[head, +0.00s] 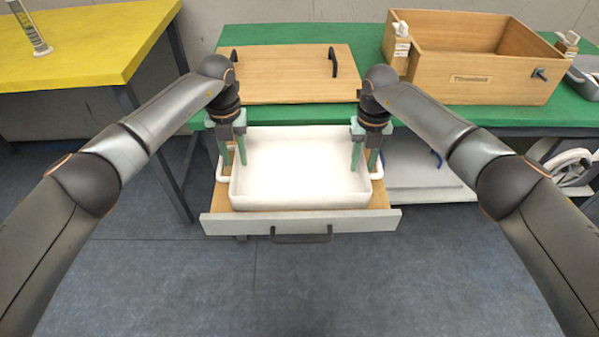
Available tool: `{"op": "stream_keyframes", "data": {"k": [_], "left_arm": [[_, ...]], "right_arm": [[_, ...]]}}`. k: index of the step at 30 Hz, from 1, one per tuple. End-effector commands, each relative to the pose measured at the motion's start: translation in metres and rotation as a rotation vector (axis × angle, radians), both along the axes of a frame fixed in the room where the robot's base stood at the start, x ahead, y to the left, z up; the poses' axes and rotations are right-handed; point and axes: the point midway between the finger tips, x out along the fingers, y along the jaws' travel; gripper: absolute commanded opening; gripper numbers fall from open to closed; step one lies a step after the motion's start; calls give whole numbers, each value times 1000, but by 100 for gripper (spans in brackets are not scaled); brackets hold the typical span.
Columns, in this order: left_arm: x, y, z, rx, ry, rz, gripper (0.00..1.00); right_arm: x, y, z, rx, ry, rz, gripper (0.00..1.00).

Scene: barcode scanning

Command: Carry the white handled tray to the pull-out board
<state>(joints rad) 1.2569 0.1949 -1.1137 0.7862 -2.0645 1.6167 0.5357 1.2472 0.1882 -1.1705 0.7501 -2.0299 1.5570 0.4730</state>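The white handled tray (300,201) appears to rest level on the pull-out board (218,205), and it looks empty. The board is extended from under the green table, with a pale front and a dark handle (301,238). My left gripper (233,160) points down at the tray's left side, by the white left handle (222,177). My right gripper (364,160) points down at the right side, by the right handle (378,172). Both grippers show their green fingers spread apart. Whether the fingers touch the handles or tray rim is not clear.
A wooden panel with two black handles (290,78) lies on the green table (360,30). A wooden crate (480,88) stands at the right. A yellow table (80,40) is at the left. Open floor (290,290) lies in front of the board.

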Motion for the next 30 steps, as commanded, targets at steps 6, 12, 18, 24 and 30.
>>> {"op": "stream_keyframes", "data": {"k": [6,12,18,24,30], "left_arm": [[1,0,50,0,-6,0,35],[1,0,85,0,-3,1,35],[0,0,100,0,0,0,35],[0,0,102,0,0,0,35],[0,0,102,-1,0,0,35]], "right_arm": [[0,0,0,0,0,0,35],[0,0,0,0,0,0,35],[0,0,1,0,-1,0,35],[1,0,26,0,-5,2,35],[1,0,70,0,-5,1,35]]}}
